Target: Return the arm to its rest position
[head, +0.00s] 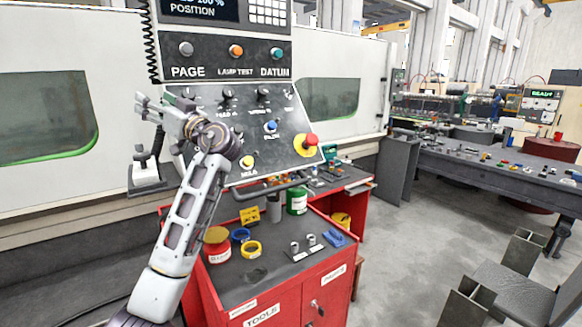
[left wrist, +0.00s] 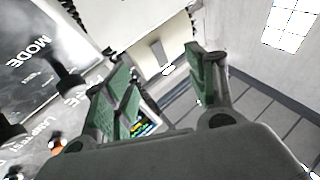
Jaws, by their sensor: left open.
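My left arm rises from the bottom left in the head view, and its gripper (head: 150,107) is in front of the left part of the machine's control panel (head: 225,118). In the left wrist view the two green-padded fingers of my left gripper (left wrist: 160,85) stand apart with nothing between them. Part of the panel with dark knobs and lettering shows close to the left of the fingers there. My right gripper is not in view.
A red tool cabinet (head: 283,296) with cans, rings and small parts stands below the panel. A red knob on a yellow base (head: 308,142) sticks out at the panel's right. A long workbench (head: 480,168) stands at the right. Grey floor (head: 395,245) lies open between cabinet and bench.

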